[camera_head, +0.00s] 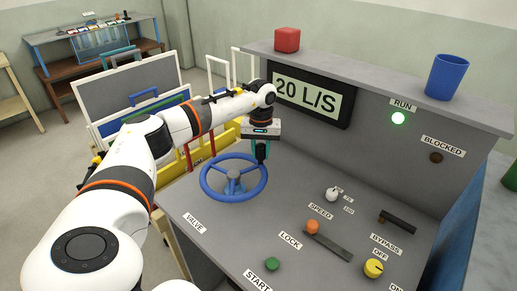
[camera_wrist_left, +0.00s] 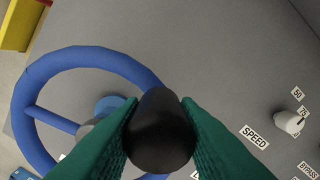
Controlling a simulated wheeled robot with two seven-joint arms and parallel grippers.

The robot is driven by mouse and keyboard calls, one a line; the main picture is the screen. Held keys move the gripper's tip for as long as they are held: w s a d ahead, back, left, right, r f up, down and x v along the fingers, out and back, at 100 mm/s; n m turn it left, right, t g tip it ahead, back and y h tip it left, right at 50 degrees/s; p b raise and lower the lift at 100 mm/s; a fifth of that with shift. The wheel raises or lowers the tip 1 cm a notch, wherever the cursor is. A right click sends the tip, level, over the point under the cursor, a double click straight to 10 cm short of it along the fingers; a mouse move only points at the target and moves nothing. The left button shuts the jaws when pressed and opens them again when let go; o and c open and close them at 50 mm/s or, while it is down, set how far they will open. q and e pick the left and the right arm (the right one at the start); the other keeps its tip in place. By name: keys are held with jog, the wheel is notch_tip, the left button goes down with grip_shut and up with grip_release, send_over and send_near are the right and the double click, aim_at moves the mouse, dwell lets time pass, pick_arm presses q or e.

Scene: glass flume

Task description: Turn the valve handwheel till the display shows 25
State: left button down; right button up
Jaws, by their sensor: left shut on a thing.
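The blue valve handwheel (camera_head: 203,183) lies on the grey panel beside the label VALVE. It also shows in the left wrist view (camera_wrist_left: 85,58). My left gripper (camera_head: 261,151) points down at the right far side of the rim. In the left wrist view its green fingers (camera_wrist_left: 160,133) are shut on the wheel's dark knob (camera_wrist_left: 160,120), one on each side. The display (camera_head: 309,95) reads 20 L/S. My right gripper is not in view.
The panel carries a white speed knob (camera_head: 333,194), an orange-ended lock lever (camera_head: 328,240), a black bypass handle (camera_head: 398,222), a yellow knob (camera_head: 373,268) and a green start button (camera_head: 271,264). A red block (camera_head: 287,39) and blue cup (camera_head: 446,76) stand on top.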

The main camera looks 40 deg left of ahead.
pick_arm(q)
jog(key=shift+d, duration=0.2)
jog(key=c, duration=1.1)
grip_release()
jog(key=shift+w+d, duration=0.1)
jog(key=shift+r, duration=0.2)
notch_tip(320, 180, up, 12)
jog(key=b, duration=0.2)
jog(key=shift+f, duration=0.15)
